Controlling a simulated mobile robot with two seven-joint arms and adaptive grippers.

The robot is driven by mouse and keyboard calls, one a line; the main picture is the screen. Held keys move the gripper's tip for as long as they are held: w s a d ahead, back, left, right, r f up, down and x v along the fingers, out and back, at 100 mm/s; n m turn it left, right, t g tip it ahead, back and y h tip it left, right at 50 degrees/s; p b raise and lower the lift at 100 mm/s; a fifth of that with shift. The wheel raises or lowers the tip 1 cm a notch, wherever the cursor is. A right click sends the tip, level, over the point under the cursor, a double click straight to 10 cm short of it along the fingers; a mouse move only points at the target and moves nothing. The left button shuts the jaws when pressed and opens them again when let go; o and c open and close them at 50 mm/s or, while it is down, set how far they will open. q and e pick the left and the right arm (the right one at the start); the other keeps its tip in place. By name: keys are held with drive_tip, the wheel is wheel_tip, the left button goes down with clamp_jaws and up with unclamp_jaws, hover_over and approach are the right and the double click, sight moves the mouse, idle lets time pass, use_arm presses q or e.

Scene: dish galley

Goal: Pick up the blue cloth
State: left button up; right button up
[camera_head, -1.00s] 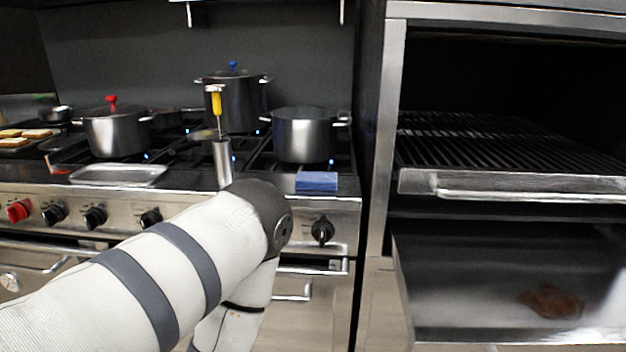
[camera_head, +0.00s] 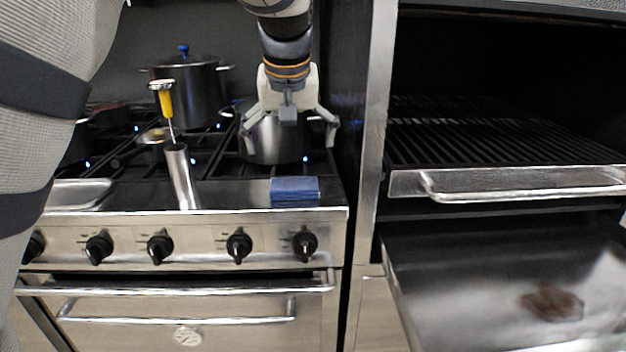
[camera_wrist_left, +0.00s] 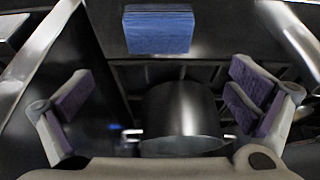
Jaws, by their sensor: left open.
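The blue cloth (camera_head: 294,190) is a folded stack lying flat on the front ledge of the stove, near its right end. It also shows in the left wrist view (camera_wrist_left: 158,30), at the top middle, beyond the fingers. My left gripper (camera_head: 290,148) hangs fingers down from above, in front of the large pot at the right of the stove, higher than the cloth and apart from it. Its fingers are spread wide with nothing between them, and they show at both sides of the left wrist view (camera_wrist_left: 165,110). My right gripper is not in view.
A steel cylinder (camera_head: 181,176) with a yellow-handled tool (camera_head: 166,103) stands left of the cloth. The pot (camera_head: 272,140) is behind the gripper, and a lidded pot (camera_head: 188,92) is farther back. Small blue lights show on the stove. A metal tray (camera_head: 72,194) lies left; a grill rack (camera_head: 500,183) is right.

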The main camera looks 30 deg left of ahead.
sight(294, 183)
use_arm(q)
drive_tip(key=x, duration=1)
drive_tip(key=shift+s+d+f+b, duration=0.1)
drive_tip(key=shift+s+d+b, duration=0.1)
drive_tip(key=shift+b, duration=0.15)
drive_tip(key=shift+s, duration=0.1)
drive_tip(key=c, duration=1.2)
